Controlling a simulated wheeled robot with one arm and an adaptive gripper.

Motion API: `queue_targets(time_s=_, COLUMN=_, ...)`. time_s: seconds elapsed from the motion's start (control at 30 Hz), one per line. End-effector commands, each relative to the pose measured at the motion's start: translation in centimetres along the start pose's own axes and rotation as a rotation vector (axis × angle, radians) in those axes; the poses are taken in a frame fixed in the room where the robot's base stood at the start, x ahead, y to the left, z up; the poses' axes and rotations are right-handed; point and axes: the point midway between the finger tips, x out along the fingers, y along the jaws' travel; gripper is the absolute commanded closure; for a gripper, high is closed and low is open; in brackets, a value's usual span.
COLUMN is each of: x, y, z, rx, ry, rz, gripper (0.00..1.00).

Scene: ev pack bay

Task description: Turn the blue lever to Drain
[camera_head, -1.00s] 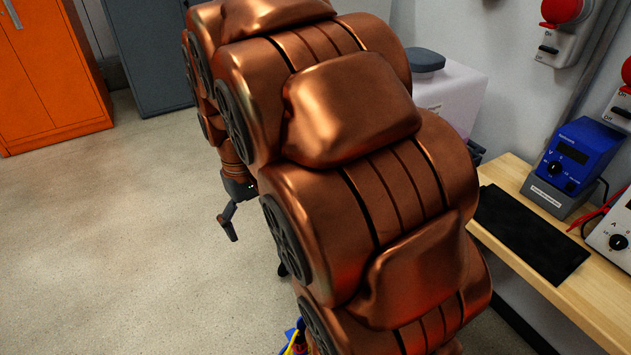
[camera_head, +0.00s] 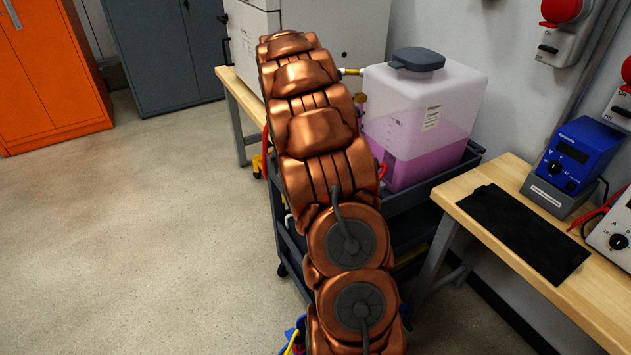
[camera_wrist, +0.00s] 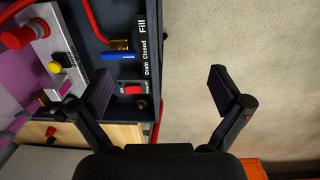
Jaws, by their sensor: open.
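In the wrist view the blue lever (camera_wrist: 118,56) sits below a brass valve fitting (camera_wrist: 120,44) on a dark panel. It lies sideways in the picture, its right end near the printed labels Fill, Closed and Drain (camera_wrist: 147,69); it looks closest to Closed, near the Closed–Drain side. My gripper (camera_wrist: 160,88) is open and empty, its fingers spread wide. The left finger is below and left of the lever in the picture, the right finger over the floor. I cannot tell any contact. In the head view my arm hides the lever and gripper.
A red rocker switch (camera_wrist: 132,90) is beside the lever. A red button (camera_wrist: 15,38) and yellow button (camera_wrist: 55,67) are to the left. In the head view a tank of pink liquid (camera_head: 415,140) stands on a dark cart; a wooden bench (camera_head: 550,280) is at right. The left floor is clear.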

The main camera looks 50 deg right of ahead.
Motion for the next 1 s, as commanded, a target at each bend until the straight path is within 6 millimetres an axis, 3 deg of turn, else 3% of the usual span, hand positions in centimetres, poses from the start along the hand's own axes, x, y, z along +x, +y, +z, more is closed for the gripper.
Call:
queue_targets(time_s=0.2, x=3.5, y=4.8, z=-2.9, rx=0.009, ry=0.014, rz=-0.018, gripper=0.00)
queue_targets(time_s=0.43, x=6.1, y=8.3, z=-4.6, rx=0.010, ry=0.033, rz=-0.032, gripper=0.00)
queue_targets(time_s=0.77, x=7.5, y=9.4, z=-5.2, rx=0.009, ry=0.041, rz=-0.039, gripper=0.00)
queue_targets(time_s=1.0, x=10.1, y=9.3, z=-5.1, rx=0.010, ry=0.037, rz=-0.040, gripper=0.00)
